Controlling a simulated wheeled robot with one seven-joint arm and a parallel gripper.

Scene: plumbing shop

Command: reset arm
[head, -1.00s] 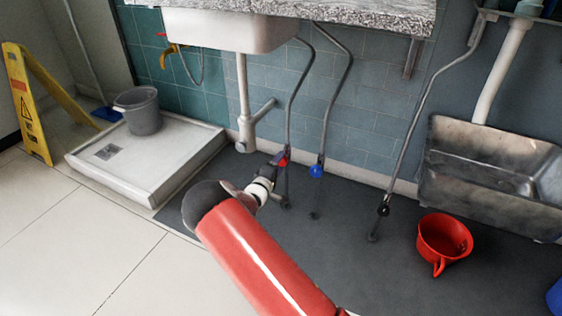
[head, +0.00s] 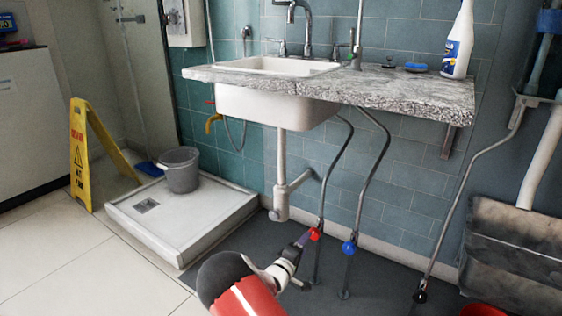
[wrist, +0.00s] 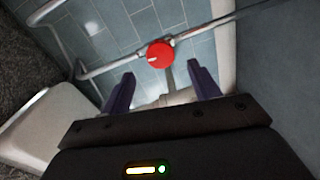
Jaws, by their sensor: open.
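My gripper (head: 303,240) is at the end of my red arm, low under the sink. In the wrist view its two dark purple fingers (wrist: 160,72) are apart with nothing held between them. The red valve handle (head: 315,234) is on a supply pipe just beyond the fingertips. It also shows in the wrist view (wrist: 155,54), ahead of the gap between the fingers. Whether a fingertip touches it I cannot tell. The blue valve handle (head: 348,247) is on the pipe to the right.
The white sink (head: 268,104) and granite counter (head: 400,98) overhang the pipes. A drain pipe (head: 281,160) hangs left of the valves. A metal basin (head: 515,245) is at right. A shower tray (head: 165,232) with a grey bucket (head: 180,170) and a yellow sign (head: 80,160) are at left.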

